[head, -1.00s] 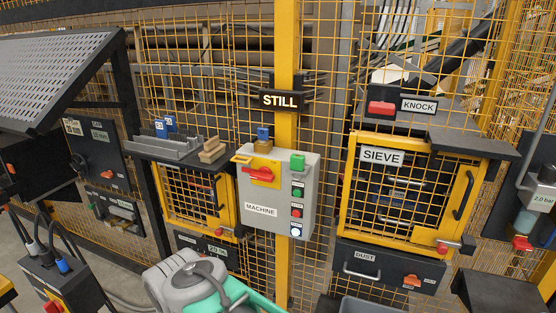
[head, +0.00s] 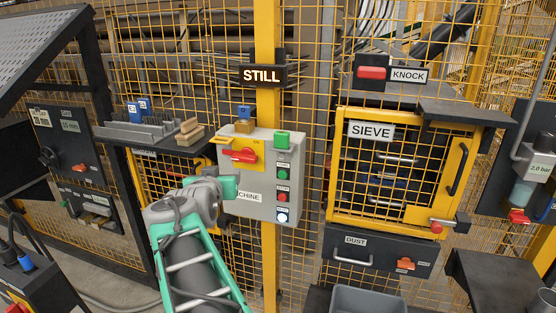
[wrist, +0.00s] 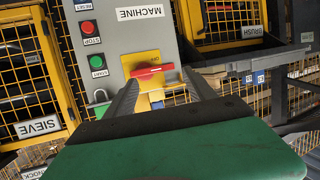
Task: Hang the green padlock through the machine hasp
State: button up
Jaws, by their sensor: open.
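The green padlock (head: 282,140) sits on the top right edge of the grey machine box (head: 262,205). In the wrist view, which is turned over, the padlock (wrist: 97,111) shows its silver shackle left of my fingers. The red switch handle (head: 240,155) lies across a yellow plate (head: 255,145) on the box; a yellow tab (head: 221,140), seemingly the hasp, sticks out at the plate's upper left. My gripper (wrist: 160,80) is open and empty, its two dark fingers pointing towards the switch plate. In the head view my arm covers the box's lower left; the fingertips are not clear there.
A blue padlock (head: 244,111) stands on a brown block (head: 244,126) behind the box top. A shelf (head: 140,135) with wooden blocks (head: 189,132) is to the left. The yellow-framed sieve door (head: 395,165) stands at right, with a knock shelf (head: 455,112) above it.

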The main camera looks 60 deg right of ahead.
aim_at(280, 141)
jog(key=s+d+r+m+g+h, duration=0.1)
jog(key=s+d, duration=0.2)
jog(key=s+d+r+m+g+h, duration=0.1)
jog(key=s+d+r+h, duration=0.1)
jog(key=s+d, duration=0.1)
jog(key=s+d+r+m+g+h+b, duration=0.1)
jog(key=s+d+r+h, duration=0.1)
jog(key=s+d, duration=0.1)
jog(key=shift+s+d+r+m+g, duration=0.15)
jog(key=shift+s+d+m+g, duration=0.25)
jog(key=shift+s, duration=0.2)
jog(key=d, duration=0.2)
jog(key=d+p, duration=0.1)
jog(key=d, duration=0.1)
jog(key=w+d+p, duration=0.1)
jog(key=d, duration=0.2)
jog(key=shift+r, duration=0.2)
jog(key=shift+c, duration=0.4)
grip_shut()
